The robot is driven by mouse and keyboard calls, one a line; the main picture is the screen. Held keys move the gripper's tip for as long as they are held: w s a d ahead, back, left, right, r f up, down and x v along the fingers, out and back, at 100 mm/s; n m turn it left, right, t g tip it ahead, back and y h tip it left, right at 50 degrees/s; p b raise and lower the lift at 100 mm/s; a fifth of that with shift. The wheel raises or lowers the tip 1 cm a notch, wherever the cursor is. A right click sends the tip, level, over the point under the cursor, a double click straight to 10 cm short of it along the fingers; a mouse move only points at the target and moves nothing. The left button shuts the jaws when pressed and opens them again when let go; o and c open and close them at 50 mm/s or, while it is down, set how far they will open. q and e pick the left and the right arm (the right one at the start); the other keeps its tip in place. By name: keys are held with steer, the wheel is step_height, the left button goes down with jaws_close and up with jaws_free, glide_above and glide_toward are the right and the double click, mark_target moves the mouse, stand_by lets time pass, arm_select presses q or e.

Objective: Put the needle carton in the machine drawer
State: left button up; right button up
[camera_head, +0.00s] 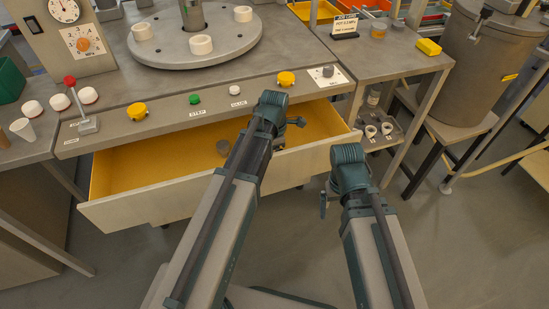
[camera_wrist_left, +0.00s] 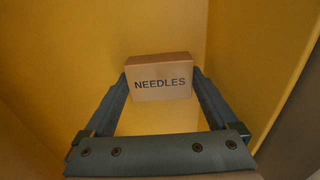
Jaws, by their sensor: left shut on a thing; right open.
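The machine drawer (camera_head: 150,203) is pulled open in the head view, with a yellow inside and a pale front panel. The needle carton (camera_wrist_left: 160,77), a small brown box printed NEEDLES, shows in the left wrist view between yellow drawer walls. My left gripper (camera_wrist_left: 160,92) is shut on the carton, one finger at each side. Whether the carton touches the drawer floor I cannot tell. In the head view my left arm reaches over the drawer's right part and hides the carton. My right gripper (camera_head: 324,204) is open and empty, outside the drawer to the right of its front.
Above is the control panel with yellow knobs (camera_head: 137,111) and a red-topped lever (camera_head: 70,82). A side table (camera_head: 400,60) and a large grey drum (camera_head: 485,65) stand at right. The drawer's left part is clear.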

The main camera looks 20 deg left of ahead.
arm_select(q)
steer(key=shift+f, duration=0.1)
steer(key=shift+f, duration=0.15)
steer(key=o, duration=1.1)
steer(key=shift+r, duration=0.25)
step_height(320, 180, up, 12)
steer(key=p, duration=1.2)
steer(key=shift+f, duration=0.2)
step_height(320, 180, down, 12)
steer(key=b, duration=1.2)
steer(key=shift+r, duration=0.1)
steer(key=shift+r, duration=0.15)
